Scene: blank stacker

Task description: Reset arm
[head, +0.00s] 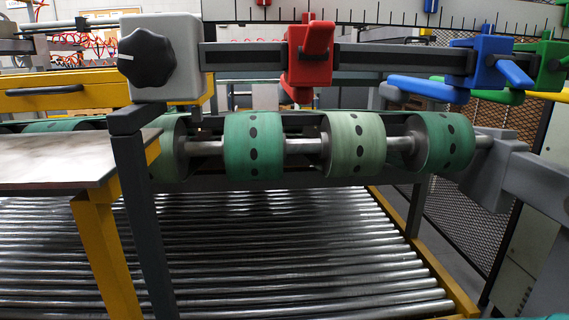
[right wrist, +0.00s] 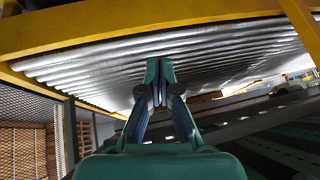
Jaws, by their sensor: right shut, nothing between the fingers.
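My right gripper (right wrist: 159,82) shows in the right wrist view. Its two teal fingers meet at the tips, and nothing is between them. It points toward the underside of a roller bed (right wrist: 215,60) with a yellow frame, and seems apart from it. No gripper shows in the head view. My left gripper is in neither view.
In the head view, a roller conveyor (head: 280,260) lies below a shaft with green belt rollers (head: 254,145). A rail above carries a black knob (head: 147,58) and red (head: 309,60), blue and green clamps. A metal plate (head: 70,160) juts in at left. Mesh fencing (head: 470,205) stands at right.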

